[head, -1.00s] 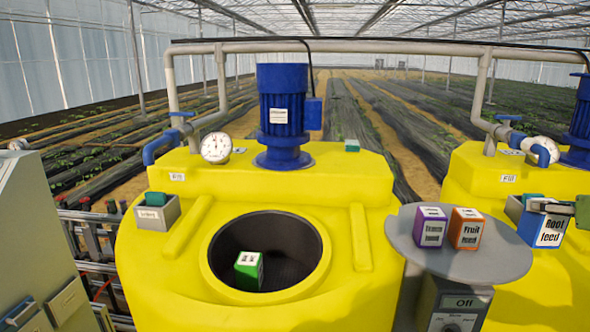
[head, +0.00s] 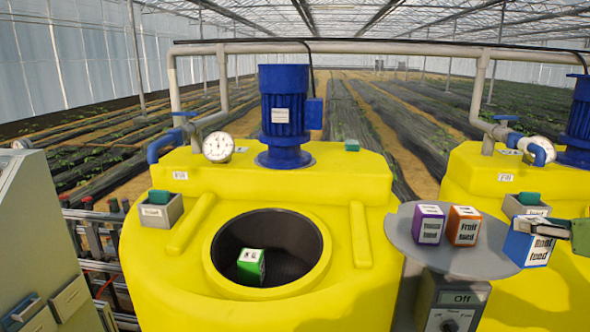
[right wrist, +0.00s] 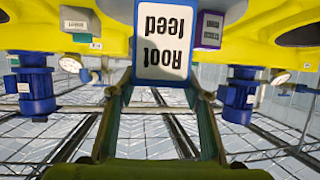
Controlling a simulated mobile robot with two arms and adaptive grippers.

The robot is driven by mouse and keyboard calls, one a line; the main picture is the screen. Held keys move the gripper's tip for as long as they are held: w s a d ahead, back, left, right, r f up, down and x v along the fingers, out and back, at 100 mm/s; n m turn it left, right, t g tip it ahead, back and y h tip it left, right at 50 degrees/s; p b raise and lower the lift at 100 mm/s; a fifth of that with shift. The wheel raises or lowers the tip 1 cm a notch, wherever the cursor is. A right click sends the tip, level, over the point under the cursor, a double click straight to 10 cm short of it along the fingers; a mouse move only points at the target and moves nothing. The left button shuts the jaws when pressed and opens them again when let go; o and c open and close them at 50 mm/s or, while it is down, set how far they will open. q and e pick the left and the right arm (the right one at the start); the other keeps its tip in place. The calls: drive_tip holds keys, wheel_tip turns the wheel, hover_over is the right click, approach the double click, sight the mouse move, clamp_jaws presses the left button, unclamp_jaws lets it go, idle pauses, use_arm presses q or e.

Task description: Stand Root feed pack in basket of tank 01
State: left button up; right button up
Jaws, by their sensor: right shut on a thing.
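The Root feed pack (head: 530,245), a white and blue box with dark lettering, is at the right in the head view. My right gripper (head: 563,231) is shut on it, holding it off the right rim of the round grey stand. In the right wrist view the pack (right wrist: 163,42) sits between the fingers of the gripper (right wrist: 162,80), its label upside down. A yellow tank (head: 160,262) has a dark round basket opening (head: 288,226) with a green pack (head: 251,265) inside. The tank labels are too small to read. My left gripper is not in view.
The round grey stand (head: 440,260) bears a purple pack (head: 428,225) and an orange Fruit feed pack (head: 463,227). A second yellow tank (head: 470,165) stands at the right. A blue motor (head: 284,115) and a pipe rise behind the opening. Air above the opening is clear.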

drive_tip(key=s+a+f+n+g+y, duration=0.2)
drive_tip(key=s+a+f, duration=0.3)
drive_tip(key=a, duration=0.5)
drive_tip(key=s+a+f+n+g+y, duration=0.1)
drive_tip(key=s+a+f+n+y, duration=0.4)
drive_tip(key=a, duration=0.5)
drive_tip(key=s+a+f+n+g+y, duration=0.2)
drive_tip(key=s+a+f, duration=0.5)
drive_tip(key=a, duration=0.4)
drive_tip(key=shift+s+f+n+g+y, duration=0.2)
drive_tip(key=shift+s+n+g+y, duration=0.1)
drive_tip(key=shift+s+n+y, duration=0.5)
drive_tip(key=shift+w, duration=0.15)
wheel_tip(320, 180, down, 13)
drive_tip(key=b, duration=1.3)
drive_tip(key=shift+f, duration=0.2)
